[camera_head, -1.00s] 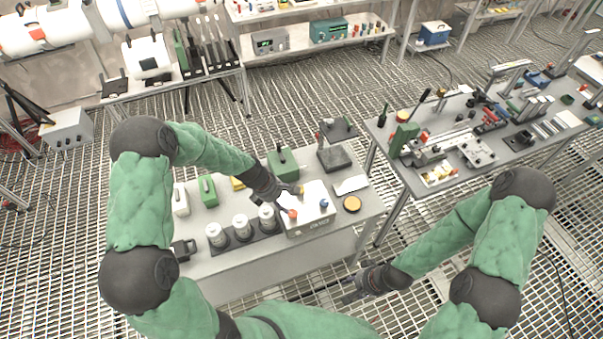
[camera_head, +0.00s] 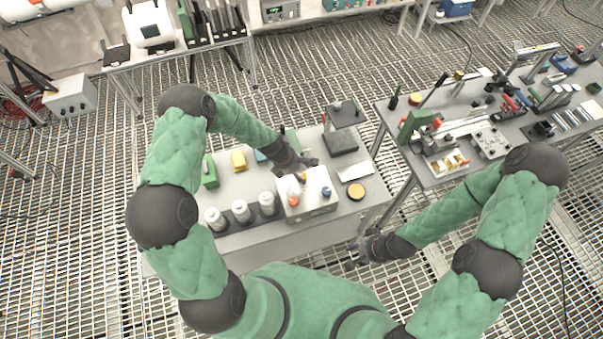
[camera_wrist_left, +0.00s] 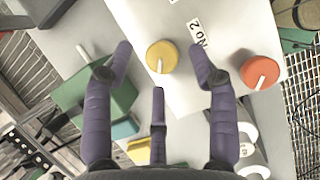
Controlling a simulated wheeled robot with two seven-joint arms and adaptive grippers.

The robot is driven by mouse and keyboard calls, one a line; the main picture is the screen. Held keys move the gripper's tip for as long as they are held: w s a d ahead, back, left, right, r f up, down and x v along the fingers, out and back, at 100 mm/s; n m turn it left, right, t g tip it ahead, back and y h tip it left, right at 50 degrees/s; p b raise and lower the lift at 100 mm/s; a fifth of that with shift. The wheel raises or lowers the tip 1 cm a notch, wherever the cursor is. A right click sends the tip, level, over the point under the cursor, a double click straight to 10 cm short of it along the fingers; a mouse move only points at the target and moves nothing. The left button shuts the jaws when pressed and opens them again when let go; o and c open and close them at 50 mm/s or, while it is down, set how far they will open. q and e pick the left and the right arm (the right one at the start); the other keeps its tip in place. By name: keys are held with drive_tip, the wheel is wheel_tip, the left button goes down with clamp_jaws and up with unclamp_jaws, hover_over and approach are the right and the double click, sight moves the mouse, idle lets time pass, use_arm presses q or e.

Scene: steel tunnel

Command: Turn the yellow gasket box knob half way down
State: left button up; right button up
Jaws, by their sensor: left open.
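The white gasket box (camera_head: 308,207) stands on the near table, with a yellow knob, a red-orange knob (camera_head: 293,201) and a blue knob (camera_head: 326,191) on top. In the left wrist view, the yellow knob (camera_wrist_left: 162,54) lies between the spread fingertips of my left gripper (camera_wrist_left: 160,52), with a gap on both sides. Its white pointer mark faces the bottom of that picture. The red-orange knob (camera_wrist_left: 262,70) is right of the fingers. My left gripper (camera_head: 305,169) is open and empty over the box. My right gripper (camera_head: 365,249) is near the table's right end; its fingers are unclear.
White cylinders (camera_head: 241,211) stand left of the box. A green box (camera_head: 209,171) and a yellow block (camera_head: 238,160) are behind them. A second table (camera_head: 424,172) with tools stands further right.

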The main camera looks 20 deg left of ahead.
use_arm(q)
drive_tip(key=shift+x, duration=1.05)
drive_tip(key=shift+a, duration=0.1)
drive_tip(key=c, duration=1.1)
drive_tip(key=shift+o, duration=0.2)
drive_tip(key=shift+m, duration=0.3)
